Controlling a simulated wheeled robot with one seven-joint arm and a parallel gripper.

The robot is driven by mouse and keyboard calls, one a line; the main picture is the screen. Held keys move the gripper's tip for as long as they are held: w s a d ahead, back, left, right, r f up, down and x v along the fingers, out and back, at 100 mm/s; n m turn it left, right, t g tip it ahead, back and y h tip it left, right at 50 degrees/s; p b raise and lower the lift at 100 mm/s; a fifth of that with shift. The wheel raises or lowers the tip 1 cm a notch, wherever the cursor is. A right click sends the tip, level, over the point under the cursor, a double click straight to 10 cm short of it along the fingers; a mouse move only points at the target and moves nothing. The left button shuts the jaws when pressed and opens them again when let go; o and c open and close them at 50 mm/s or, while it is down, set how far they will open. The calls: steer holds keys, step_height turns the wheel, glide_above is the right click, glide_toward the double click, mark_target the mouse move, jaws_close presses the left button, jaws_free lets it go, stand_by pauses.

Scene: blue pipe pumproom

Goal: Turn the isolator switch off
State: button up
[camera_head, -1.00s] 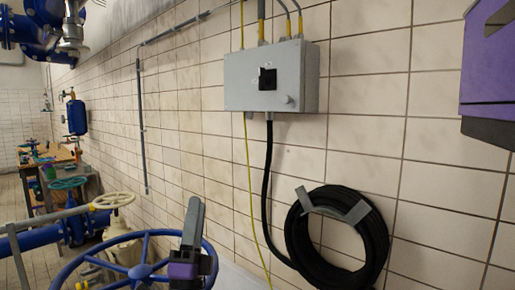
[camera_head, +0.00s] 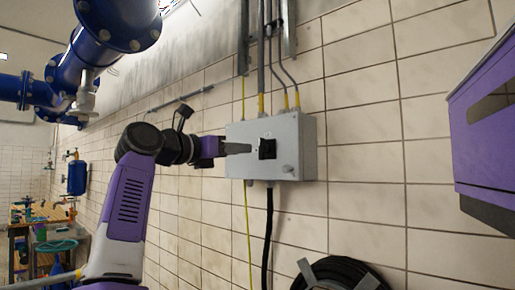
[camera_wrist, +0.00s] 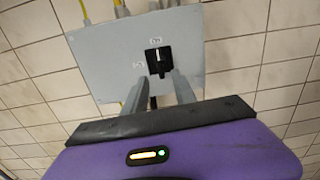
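The isolator switch is a black rotary knob (camera_head: 267,149) on the front of a grey wall box (camera_head: 300,150). In the wrist view the knob (camera_wrist: 158,60) has a white mark pointing up toward a small label (camera_wrist: 155,41) that seems to read "ON". A second small label (camera_wrist: 138,65) lies to its left, too blurred to read. My gripper (camera_head: 249,148) is at the box front, left of the knob in the head view. In the wrist view its two grey fingers (camera_wrist: 159,77) are apart, with tips just below the knob, one toward each side. Contact cannot be told.
Conduits (camera_head: 262,60) rise from the box top, and a black cable (camera_head: 268,235) drops from its underside. A coiled black hose (camera_head: 345,275) hangs on the tiled wall below. Large blue pipes (camera_head: 90,50) run at the upper left.

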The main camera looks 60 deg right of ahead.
mark_target(259, 146)
steer(key=shift+t, duration=0.4)
steer(key=shift+r+p+x, duration=0.15)
steer(key=shift+p+x, duration=0.2)
steer(key=shift+x, duration=1)
steer(key=shift+r+p+x, duration=0.2)
steer(key=shift+p+x, duration=0.15)
steer(key=shift+x, duration=1)
steer(key=shift+r+p+x, duration=0.15)
steer(key=shift+p+x, duration=0.2)
steer(key=shift+x, duration=1)
steer(key=shift+s, duration=0.15)
steer(key=shift+y, duration=0.3)
jaws_close()
